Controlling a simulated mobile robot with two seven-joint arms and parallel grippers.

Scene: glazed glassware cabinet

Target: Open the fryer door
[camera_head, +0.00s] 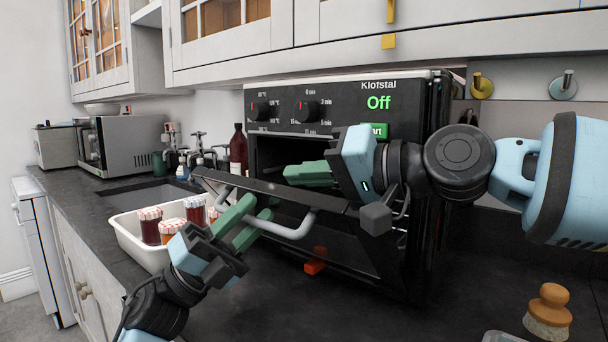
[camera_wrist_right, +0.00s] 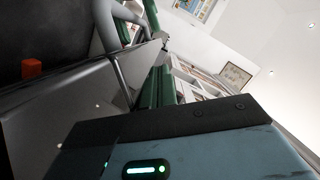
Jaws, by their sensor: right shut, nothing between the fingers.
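The black fryer (camera_head: 335,92) stands on the dark counter, its display reading "Off". Its door (camera_head: 345,255) is tilted partly open, with the dark cavity showing above its top edge. The grey door handle (camera_head: 292,232) is on the door's front; it also shows in the right wrist view (camera_wrist_right: 122,70). My left gripper (camera_head: 262,205) has its green fingers at the handle, with a gap between them; whether they clamp it I cannot tell. My right gripper (camera_head: 290,174) is shut and empty, its fingers in the opening behind the door's top edge.
A white tray of jars (camera_head: 130,228) stands at the left, beside the sink (camera_head: 140,192). A wooden-handled brush (camera_head: 549,310) stands at the front right. Wall cabinets (camera_head: 370,35) hang above the fryer. An orange block (camera_head: 316,261) shows by the door.

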